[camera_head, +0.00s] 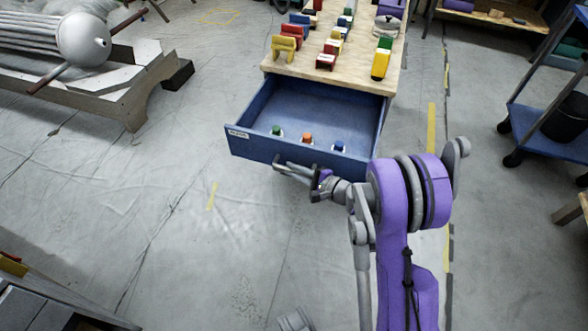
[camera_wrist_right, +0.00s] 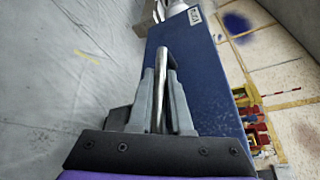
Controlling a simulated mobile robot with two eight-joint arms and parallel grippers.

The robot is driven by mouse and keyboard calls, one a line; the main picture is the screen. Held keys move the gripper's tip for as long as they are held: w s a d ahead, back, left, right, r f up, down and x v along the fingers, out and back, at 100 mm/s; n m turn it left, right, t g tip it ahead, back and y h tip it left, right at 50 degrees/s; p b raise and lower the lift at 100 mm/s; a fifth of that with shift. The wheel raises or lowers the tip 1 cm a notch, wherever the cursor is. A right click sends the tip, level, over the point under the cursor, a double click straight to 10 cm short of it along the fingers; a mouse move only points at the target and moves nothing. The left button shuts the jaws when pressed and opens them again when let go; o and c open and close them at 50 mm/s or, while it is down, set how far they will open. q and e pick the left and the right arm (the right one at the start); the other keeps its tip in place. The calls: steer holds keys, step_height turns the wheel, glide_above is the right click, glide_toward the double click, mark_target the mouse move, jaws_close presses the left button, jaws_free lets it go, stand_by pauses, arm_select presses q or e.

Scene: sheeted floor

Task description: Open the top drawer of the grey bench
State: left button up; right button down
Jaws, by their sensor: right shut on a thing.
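The bench (camera_head: 345,72) has a pale wooden top and a blue drawer front rather than a grey one. Its drawer (camera_head: 250,147) is pulled well out, with the inside showing. My right gripper (camera_head: 290,168) is at the drawer front, shut on the metal handle. In the right wrist view the two fingers (camera_wrist_right: 161,90) close around the handle bar (camera_wrist_right: 162,65), beside the blue drawer front (camera_wrist_right: 200,75).
Several coloured blocks (camera_head: 326,55) stand on the bench top. A low wooden stand (camera_head: 130,85) with a grey rounded machine is at the left. A blue cart (camera_head: 550,130) stands at the right. The sheeted floor in front of the drawer is mostly clear.

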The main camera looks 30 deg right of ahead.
steer(key=c, duration=0.8)
jaws_free()
steer(key=shift+c, duration=0.2)
steer(key=p+v, duration=0.1)
steer(key=v, duration=0.9)
steer(key=shift+s+d, duration=0.2)
steer(key=shift+s, duration=0.15)
steer(key=shift+r, duration=0.15)
